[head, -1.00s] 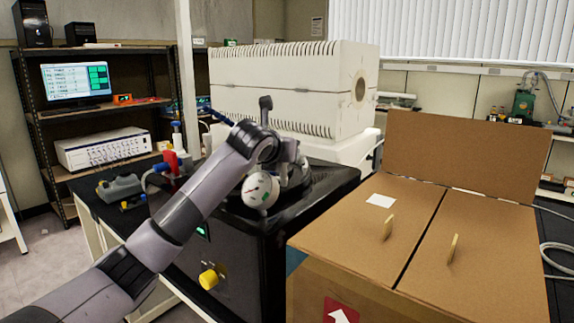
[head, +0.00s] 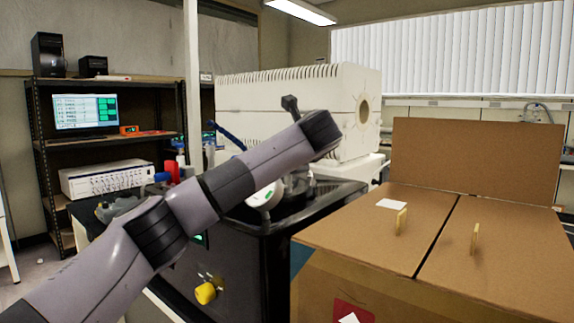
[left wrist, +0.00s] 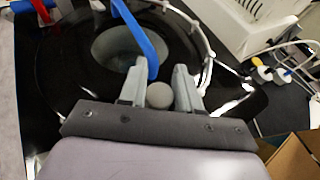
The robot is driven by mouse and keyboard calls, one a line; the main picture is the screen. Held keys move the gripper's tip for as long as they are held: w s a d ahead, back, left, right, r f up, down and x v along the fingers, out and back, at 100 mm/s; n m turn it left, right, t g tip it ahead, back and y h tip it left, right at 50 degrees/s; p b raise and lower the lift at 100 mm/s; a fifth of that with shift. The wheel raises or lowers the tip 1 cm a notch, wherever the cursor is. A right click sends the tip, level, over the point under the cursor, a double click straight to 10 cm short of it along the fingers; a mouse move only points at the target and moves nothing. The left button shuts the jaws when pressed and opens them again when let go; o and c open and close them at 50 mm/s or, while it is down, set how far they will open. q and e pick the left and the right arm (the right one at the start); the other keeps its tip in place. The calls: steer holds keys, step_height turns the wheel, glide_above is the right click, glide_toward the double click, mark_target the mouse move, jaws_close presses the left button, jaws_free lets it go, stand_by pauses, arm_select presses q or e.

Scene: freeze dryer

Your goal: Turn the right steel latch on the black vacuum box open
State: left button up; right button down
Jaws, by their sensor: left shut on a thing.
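The black vacuum box (head: 245,270) stands in the middle of the head view, partly covered by my left arm. Its glossy top and round chamber opening (left wrist: 118,45) show in the left wrist view. In that view my left gripper (left wrist: 160,88) is at the near rim of the opening, its fingers either side of a round grey piece (left wrist: 160,96). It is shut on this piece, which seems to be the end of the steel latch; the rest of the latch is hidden. My right gripper is not in view.
A blue curved bar (left wrist: 140,38) rises close to the left finger. A white gauge (head: 265,196) and yellow knob (head: 205,293) are on the box. A cardboard box (head: 370,235) stands close on the right, and a white ribbed machine (head: 290,100) behind.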

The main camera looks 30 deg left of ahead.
arm_select(q)
steer(key=shift+n+g+y, duration=0.3)
steer(key=shift+n+g, duration=0.2)
steer(key=shift+g, duration=0.1)
steer(key=shift+s, duration=0.1)
steer(key=o, duration=1)
steer(key=shift+c, duration=0.2)
steer(key=b+v, duration=0.1)
steer(key=v, duration=0.6)
